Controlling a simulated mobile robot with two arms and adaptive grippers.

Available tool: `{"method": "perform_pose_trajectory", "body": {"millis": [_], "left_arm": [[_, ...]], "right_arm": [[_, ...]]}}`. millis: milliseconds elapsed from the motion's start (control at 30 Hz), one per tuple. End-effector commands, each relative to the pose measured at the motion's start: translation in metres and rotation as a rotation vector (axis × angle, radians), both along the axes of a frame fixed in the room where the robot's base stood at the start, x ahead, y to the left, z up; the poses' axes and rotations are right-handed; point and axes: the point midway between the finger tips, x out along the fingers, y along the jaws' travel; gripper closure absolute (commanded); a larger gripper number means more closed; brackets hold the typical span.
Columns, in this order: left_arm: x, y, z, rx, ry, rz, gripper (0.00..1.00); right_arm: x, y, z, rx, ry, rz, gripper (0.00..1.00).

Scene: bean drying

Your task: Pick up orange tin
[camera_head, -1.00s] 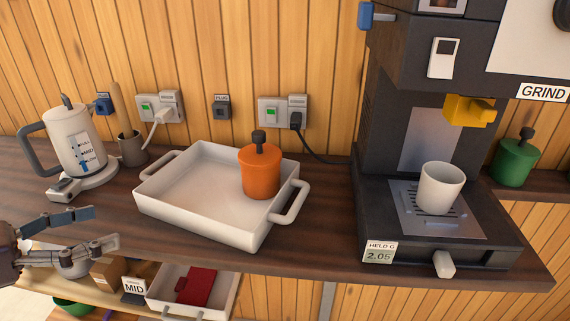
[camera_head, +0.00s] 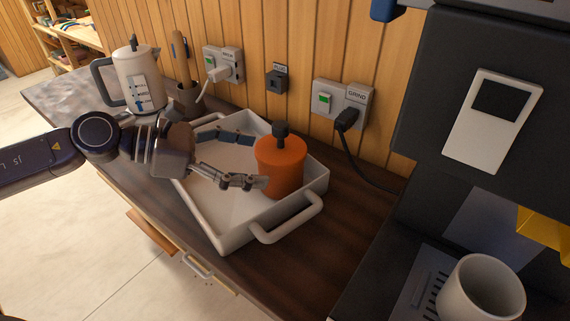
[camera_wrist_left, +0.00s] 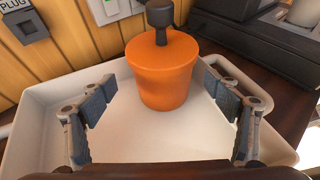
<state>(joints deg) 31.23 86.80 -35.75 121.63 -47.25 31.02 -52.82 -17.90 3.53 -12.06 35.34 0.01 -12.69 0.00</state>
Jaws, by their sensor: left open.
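The orange tin (camera_head: 281,167) has a dark knob on its lid and stands upright in the right part of the white tray (camera_head: 226,232). My left gripper (camera_head: 246,161) is open over the tray, its fingers pointing at the tin from the left. In the left wrist view the tin (camera_wrist_left: 163,75) is centred just beyond and between the two spread fingers (camera_wrist_left: 168,100). The fingertips look close to the tin's sides; whether they touch it I cannot tell. My right gripper is not in view.
A white kettle (camera_head: 138,78) and a dark cup with a wooden-handled tool stand at the back left. Wall sockets (camera_head: 341,104) with a plugged cable are behind the tray. The coffee machine with a white cup (camera_head: 480,290) fills the right side.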

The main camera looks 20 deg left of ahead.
Motion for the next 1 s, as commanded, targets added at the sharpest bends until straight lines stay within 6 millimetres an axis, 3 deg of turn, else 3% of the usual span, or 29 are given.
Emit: {"method": "perform_pose_trajectory", "body": {"millis": [167, 433, 633, 933, 1000], "left_arm": [[0.003, -0.006, -0.001, -0.002, -0.001, 0.0, 0.18], [0.014, -0.03, -0.008, -0.005, 0.0, -0.003, 0.18], [0.024, -0.044, -0.02, -0.003, -0.001, 0.0, 0.18], [0.026, -0.046, -0.024, 0.0, -0.001, 0.002, 0.18], [0.026, -0.046, -0.024, 0.0, -0.001, 0.002, 0.26]], "right_arm": [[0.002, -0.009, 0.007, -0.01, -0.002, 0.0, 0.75], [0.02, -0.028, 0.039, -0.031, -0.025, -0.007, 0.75], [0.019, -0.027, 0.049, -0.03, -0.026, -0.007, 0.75], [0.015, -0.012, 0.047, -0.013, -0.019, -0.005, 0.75], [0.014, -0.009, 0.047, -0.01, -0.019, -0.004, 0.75]]}}
